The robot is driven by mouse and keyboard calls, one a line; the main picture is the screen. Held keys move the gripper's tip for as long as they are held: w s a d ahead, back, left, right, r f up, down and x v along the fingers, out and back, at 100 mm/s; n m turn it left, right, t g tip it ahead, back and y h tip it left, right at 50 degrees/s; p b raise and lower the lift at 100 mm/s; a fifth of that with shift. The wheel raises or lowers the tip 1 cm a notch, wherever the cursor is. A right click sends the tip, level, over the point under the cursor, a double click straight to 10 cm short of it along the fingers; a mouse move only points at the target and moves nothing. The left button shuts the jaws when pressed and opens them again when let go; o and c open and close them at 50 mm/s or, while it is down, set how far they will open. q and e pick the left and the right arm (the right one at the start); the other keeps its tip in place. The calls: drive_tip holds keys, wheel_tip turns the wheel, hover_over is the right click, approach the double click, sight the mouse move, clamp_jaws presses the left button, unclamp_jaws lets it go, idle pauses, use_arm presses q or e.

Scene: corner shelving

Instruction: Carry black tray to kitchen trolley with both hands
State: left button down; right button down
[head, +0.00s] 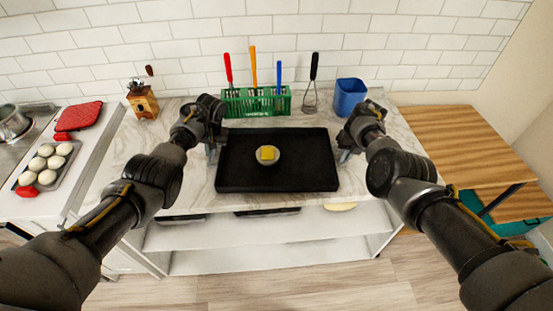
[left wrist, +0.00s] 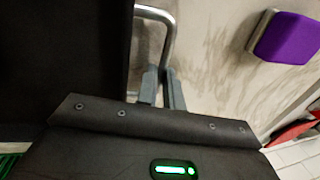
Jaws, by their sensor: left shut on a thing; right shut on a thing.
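The black tray (head: 235,175) is at the middle of the marble counter, level; I cannot tell if it rests on the top or is just above it. A small round dish (head: 259,160) with a yellow block (head: 267,153) sits on it. My left gripper (head: 213,152) is shut on the tray's left handle. In the left wrist view the grey fingers (left wrist: 160,88) close on the metal handle (left wrist: 168,38) beside the tray (left wrist: 60,60). My right gripper (head: 346,153) is shut at the tray's right side, the handle mostly hidden. A wooden-topped unit (head: 440,130), perhaps the trolley, stands at right.
Behind the tray are a green utensil basket (head: 255,104) and a blue container (head: 349,95). A coffee grinder (head: 142,102) stands at back left. An egg tray (head: 47,165) and red mat (head: 80,116) are at far left. The wooden top looks clear.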

use_arm(q)
drive_tip(key=shift+w+r, duration=0.1)
drive_tip(key=shift+r, duration=0.05)
use_arm(e)
drive_tip(key=shift+r, duration=0.1)
